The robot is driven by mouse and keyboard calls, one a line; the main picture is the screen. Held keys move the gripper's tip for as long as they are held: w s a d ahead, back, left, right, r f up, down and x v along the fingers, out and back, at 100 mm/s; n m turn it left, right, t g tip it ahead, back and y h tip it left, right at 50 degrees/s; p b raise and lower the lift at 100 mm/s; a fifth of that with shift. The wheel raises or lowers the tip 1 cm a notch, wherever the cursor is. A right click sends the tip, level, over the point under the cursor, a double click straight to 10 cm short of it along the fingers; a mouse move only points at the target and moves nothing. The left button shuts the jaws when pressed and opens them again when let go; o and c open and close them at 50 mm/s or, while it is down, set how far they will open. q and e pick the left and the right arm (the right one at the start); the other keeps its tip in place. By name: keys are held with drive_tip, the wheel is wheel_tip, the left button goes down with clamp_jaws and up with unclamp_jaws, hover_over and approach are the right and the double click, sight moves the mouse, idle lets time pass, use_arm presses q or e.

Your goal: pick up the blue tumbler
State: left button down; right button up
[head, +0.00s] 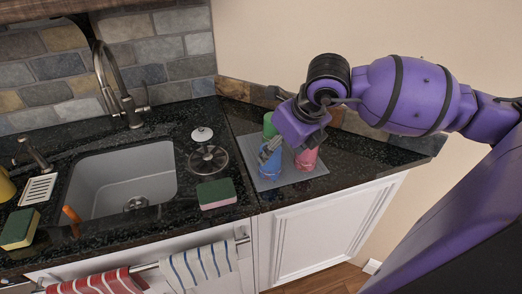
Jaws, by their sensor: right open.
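The blue tumbler (269,163) stands upright on a grey mat (309,174) on the dark counter, right of the sink. My right gripper (272,148) reaches in from the right, with its fingers at the tumbler's upper part. It is open, and part of the tumbler's top is hidden behind it. I cannot tell whether the fingers touch the tumbler. My left gripper is not in view.
A pink tumbler (306,158) stands close to the right and a green one (269,126) behind. The wall is close behind.

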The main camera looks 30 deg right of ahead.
sight(275, 153)
drive_tip(key=shift+w+a+f, duration=0.15)
drive_tip(key=shift+w+f, duration=0.7)
drive_tip(key=shift+w, duration=0.15)
drive_tip(key=shift+s+f, duration=0.1)
drive_tip(key=shift+f, duration=0.2)
drive_tip(key=shift+s+f, duration=0.1)
drive_tip(key=shift+f, duration=0.2)
drive_tip(key=x, duration=0.3)
drive_tip(key=shift+w+d+f, duration=0.3)
drive_tip(key=shift+w, duration=0.15)
drive_tip(key=shift+w+f, duration=0.2)
drive_tip(key=shift+f, duration=0.2)
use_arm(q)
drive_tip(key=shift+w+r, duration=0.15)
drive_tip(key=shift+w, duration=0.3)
use_arm(e)
drive_tip(key=shift+s, duration=0.1)
drive_tip(key=c, duration=1.2)
drive_tip(key=shift+r, duration=0.15)
